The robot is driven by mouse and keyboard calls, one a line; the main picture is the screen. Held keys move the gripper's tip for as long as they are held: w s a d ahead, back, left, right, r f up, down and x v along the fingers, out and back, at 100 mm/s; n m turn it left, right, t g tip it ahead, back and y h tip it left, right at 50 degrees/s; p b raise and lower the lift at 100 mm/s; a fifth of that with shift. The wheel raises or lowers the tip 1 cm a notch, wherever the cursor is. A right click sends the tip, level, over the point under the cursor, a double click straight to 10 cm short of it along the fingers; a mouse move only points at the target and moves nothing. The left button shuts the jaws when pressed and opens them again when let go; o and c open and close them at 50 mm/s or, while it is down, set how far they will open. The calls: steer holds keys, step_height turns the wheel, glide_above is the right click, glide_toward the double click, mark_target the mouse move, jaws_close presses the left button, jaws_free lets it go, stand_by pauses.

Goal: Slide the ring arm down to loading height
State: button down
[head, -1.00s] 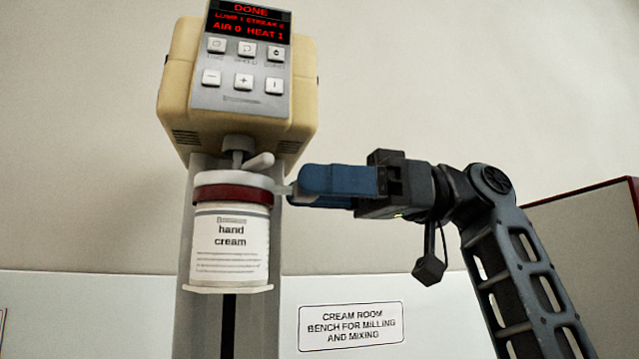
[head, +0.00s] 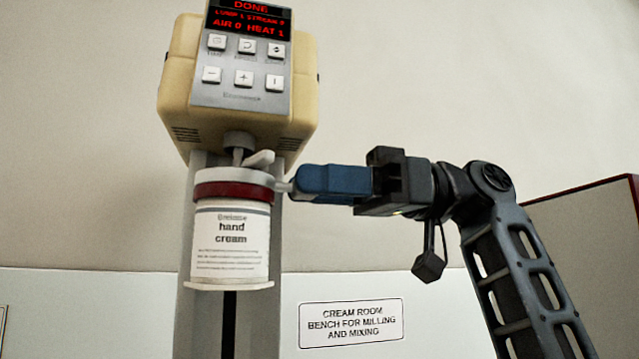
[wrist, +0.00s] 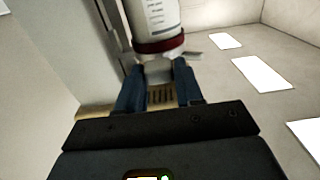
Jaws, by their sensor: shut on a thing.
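The ring arm (head: 234,178) is a pale ring with a short handle stub on its right side, set close under the mill head (head: 240,115). A white jar labelled "hand cream" (head: 231,245) with a dark red band (head: 233,192) hangs upright in it. My gripper (head: 296,181), with blue fingers, is shut on the ring arm's handle from the right. In the wrist view its fingers (wrist: 158,75) flank a grey piece below the jar's red band, and the jar (wrist: 155,18) shows at the top. The exact grip contact is partly hidden by the fingers.
The grey column (head: 190,320) with a dark vertical slot runs down behind the jar. The mill's red display (head: 249,20) reads DONE. A wall sign (head: 351,324) is at lower right. No obstacle shows directly below the jar in the head view.

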step_height(320, 180, down, 3)
steer(key=shift+r+b, duration=0.15)
steer(key=shift+b, duration=0.6)
steer(key=shift+r, duration=0.1)
steer(key=c, duration=0.8)
jaws_free()
steer(key=v, duration=0.7)
steer(key=shift+d+b, duration=0.35)
steer(key=shift+w, duration=0.15)
